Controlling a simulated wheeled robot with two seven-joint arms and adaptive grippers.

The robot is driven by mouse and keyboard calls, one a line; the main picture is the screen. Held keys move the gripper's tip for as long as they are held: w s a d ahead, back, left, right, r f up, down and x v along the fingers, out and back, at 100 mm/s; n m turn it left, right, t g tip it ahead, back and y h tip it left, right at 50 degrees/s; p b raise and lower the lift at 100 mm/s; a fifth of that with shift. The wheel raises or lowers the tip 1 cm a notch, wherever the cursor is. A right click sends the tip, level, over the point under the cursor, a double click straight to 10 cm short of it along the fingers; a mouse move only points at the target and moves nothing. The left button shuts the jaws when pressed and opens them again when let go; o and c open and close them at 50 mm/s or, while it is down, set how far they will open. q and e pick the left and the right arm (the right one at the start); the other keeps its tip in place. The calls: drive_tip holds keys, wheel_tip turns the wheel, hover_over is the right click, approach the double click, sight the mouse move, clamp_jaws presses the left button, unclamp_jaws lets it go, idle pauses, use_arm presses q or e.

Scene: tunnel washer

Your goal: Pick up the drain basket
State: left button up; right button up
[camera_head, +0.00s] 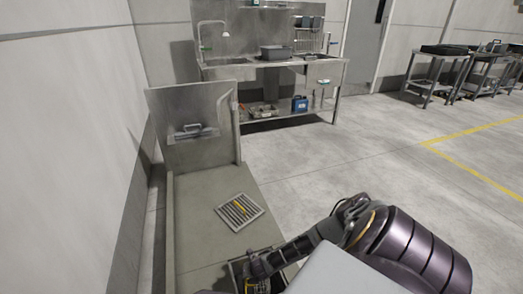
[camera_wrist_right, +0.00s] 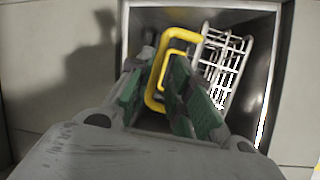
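The drain basket (camera_wrist_right: 224,65) is a white wire basket with a yellow handle (camera_wrist_right: 153,88), inside a square metal-lined drain pit (camera_wrist_right: 262,35). My right gripper (camera_wrist_right: 163,62) reaches down into the pit. Its two green-padded fingers stand apart, one on each side of a bar of the yellow handle; I cannot tell whether they touch it. In the head view my right gripper (camera_head: 262,266) is over the pit, and the arm hides much of the basket. My left gripper is not in view.
A slatted drain grate (camera_head: 240,211) with a yellow handle lies on the floor beyond the pit. An upright metal panel (camera_head: 190,125) with a handle stands behind it. A wall is close at left. A steel sink bench (camera_head: 275,62) stands at the back. Floor at right is clear.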

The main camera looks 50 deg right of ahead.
drive_tip(key=shift+b+x, duration=1.45)
drive_tip(key=shift+x, duration=0.3)
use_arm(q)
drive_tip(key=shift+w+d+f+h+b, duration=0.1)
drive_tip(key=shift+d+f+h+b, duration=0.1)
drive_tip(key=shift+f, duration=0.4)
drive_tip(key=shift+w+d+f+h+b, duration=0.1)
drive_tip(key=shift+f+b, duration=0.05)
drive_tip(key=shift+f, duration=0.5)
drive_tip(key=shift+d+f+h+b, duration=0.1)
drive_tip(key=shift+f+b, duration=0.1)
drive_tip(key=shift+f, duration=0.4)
use_arm(e)
drive_tip(key=shift+x, duration=0.85)
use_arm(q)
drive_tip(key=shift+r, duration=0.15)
use_arm(e)
drive_tip(key=shift+w+r, duration=0.1)
clamp_jaws()
